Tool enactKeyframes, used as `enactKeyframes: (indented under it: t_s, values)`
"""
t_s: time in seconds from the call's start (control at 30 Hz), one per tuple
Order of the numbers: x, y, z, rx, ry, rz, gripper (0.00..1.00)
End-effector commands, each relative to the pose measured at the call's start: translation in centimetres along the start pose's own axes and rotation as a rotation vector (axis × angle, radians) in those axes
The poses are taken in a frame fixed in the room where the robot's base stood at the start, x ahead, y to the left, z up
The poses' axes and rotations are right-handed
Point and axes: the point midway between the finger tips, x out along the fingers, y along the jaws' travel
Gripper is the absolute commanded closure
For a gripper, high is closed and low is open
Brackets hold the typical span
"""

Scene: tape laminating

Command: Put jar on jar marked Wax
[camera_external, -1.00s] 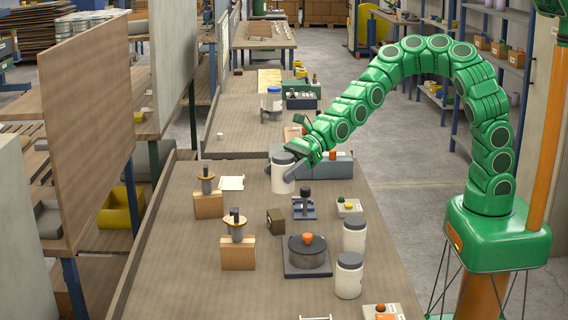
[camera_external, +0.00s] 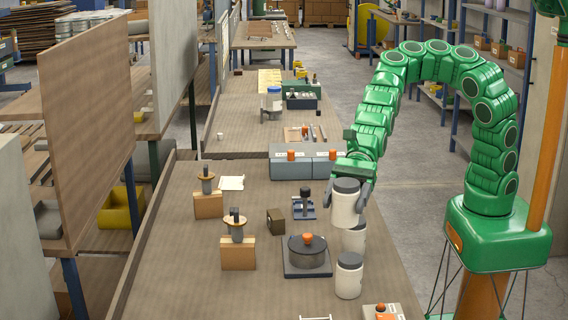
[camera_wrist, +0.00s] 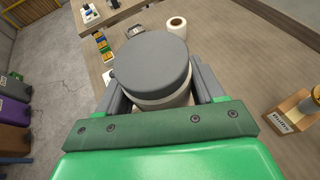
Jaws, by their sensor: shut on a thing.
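My gripper (camera_external: 348,190) is shut on a white jar (camera_external: 345,209) with a dark grey lid. The held jar is upright near the table's right edge. In the wrist view its round lid (camera_wrist: 150,65) sits between the fingers. A third similar jar (camera_external: 348,280) stands in front of that. I cannot read a Wax label on any jar. Whether the held jar touches the second jar is not clear.
A dark round pot with an orange knob (camera_external: 307,252) sits left of the jars. A small blue press (camera_external: 304,207) stands behind it. A grey box (camera_external: 291,169) lies at the table's far edge. Wooden blocks with spools (camera_external: 238,254) stand at the left.

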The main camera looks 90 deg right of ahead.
Motion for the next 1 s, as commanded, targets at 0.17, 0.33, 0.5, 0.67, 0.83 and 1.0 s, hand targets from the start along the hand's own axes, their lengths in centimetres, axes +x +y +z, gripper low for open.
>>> enactKeyframes:
  t_s: [0.17,0.33,0.5,0.67,0.83,1.0]
  values:
    - [0.8,1.9,0.7,-0.015,-0.001,0.031,0.78]
    - [1.1,2.3,0.3,-0.02,0.001,0.037,0.78]
    - [1.5,2.3,-0.7,-0.02,0.004,0.039,0.78]
    - [1.9,2.2,-1.7,-0.018,0.003,0.037,0.78]
    - [2.3,2.2,-2.6,-0.017,-0.001,0.036,0.78]
    - [2.5,2.2,-3.0,-0.018,-0.001,0.037,0.78]
